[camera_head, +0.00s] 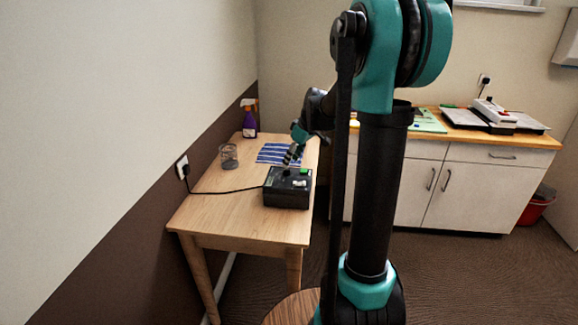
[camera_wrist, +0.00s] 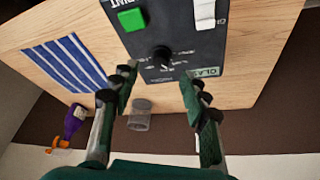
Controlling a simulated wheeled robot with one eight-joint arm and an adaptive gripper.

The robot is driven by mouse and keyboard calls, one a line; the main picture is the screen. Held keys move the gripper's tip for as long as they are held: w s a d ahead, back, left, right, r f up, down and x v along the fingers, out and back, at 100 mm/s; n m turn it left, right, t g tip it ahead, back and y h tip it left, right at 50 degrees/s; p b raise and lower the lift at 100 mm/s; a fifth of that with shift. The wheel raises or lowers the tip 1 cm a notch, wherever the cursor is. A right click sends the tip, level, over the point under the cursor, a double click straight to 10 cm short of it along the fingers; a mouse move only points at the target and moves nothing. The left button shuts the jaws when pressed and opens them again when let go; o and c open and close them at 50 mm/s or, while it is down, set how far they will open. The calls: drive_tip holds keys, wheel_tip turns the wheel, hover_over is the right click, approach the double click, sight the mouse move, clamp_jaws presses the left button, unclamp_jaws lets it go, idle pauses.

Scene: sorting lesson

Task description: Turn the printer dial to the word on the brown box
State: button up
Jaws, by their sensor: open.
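The dark printer box (camera_head: 287,196) stands on the wooden table, and it also shows close up in the wrist view (camera_wrist: 178,25). Its black dial knob (camera_wrist: 162,57) sits on the top face, with small marks around it. A label beside it reads "GLAS", cut off or partly hidden by a finger. Another label at the top edge is cropped. A green button (camera_wrist: 131,19) and a white part (camera_wrist: 204,14) are on the same face. My gripper (camera_wrist: 158,84) is open and empty, its fingers either side of the dial's line, apart from the knob. I cannot make out a brown box.
A blue-striped cloth or mat (camera_head: 277,153) lies behind the printer. A wire-like cup (camera_head: 229,156) and a purple spray bottle (camera_head: 249,119) stand on the table's left and back. A cable runs from the printer to a wall socket (camera_head: 182,167). A cabinet (camera_head: 440,180) stands at right.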

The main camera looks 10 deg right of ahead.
drive_tip(key=v, duration=0.7)
drive_tip(key=shift+r, duration=0.15)
drive_tip(key=shift+s+d, duration=0.1)
